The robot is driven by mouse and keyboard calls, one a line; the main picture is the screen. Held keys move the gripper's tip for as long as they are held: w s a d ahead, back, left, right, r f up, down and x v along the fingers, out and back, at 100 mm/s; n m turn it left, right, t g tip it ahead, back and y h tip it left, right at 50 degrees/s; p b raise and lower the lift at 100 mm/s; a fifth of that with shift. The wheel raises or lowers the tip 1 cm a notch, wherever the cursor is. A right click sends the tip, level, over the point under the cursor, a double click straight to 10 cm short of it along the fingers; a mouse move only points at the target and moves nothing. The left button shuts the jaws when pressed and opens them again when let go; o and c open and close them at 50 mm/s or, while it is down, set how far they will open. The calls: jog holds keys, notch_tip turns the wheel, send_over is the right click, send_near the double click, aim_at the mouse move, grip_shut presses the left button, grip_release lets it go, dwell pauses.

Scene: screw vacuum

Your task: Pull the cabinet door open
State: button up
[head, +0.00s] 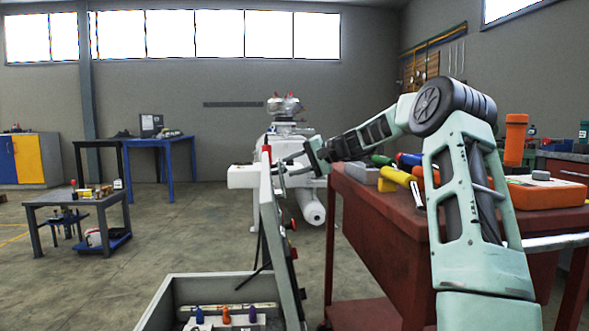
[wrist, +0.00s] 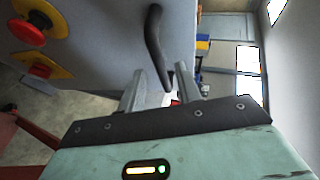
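The grey cabinet door (head: 280,250) shows nearly edge-on at the centre of the head view, with red knobs on its right face. The wrist view shows that face (wrist: 95,50) close up, with a dark curved handle (wrist: 155,45) and red buttons on yellow plates at the left. My gripper (head: 290,163) is at the upper part of the door. In the wrist view my gripper (wrist: 160,82) has its two fingers apart, with the handle's end seen between or just beyond them. Whether they touch the handle I cannot tell.
A red workbench (head: 385,240) with tools and an orange case (head: 545,192) stands close at the right, under my arm. A grey open box (head: 215,278) with small coloured items is at the bottom. A low table (head: 80,200) stands at the left. Floor between is clear.

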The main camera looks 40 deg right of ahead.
notch_tip(320, 180, up, 9)
jog(key=p, duration=0.3)
jog(key=shift+f, duration=0.2)
jog(key=shift+c, duration=0.3)
